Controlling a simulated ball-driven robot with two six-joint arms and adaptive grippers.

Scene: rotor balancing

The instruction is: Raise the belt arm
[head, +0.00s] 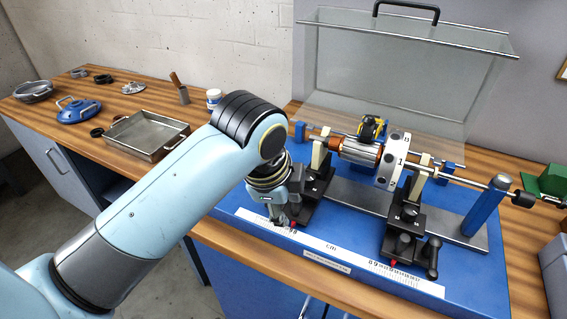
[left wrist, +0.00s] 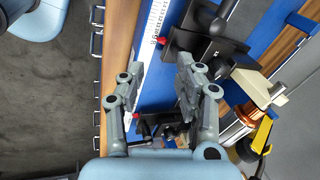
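A yellow and black part (head: 371,129), which may be the belt arm, rests at the copper-wound rotor (head: 360,150) on the blue balancing machine (head: 330,235). In the left wrist view the yellow part (left wrist: 262,134) shows at the lower right, beside the copper winding (left wrist: 236,122). My left gripper (head: 283,218) points down near the machine's front edge, beside the left black support stand (head: 318,190). In the left wrist view its two fingers (left wrist: 160,80) are apart, with nothing seen between them. It is away from the yellow part. My right gripper is not seen.
A clear hinged guard (head: 400,75) stands raised behind the rotor. The right support stand (head: 408,225) and a blue post (head: 484,212) stand to the right.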

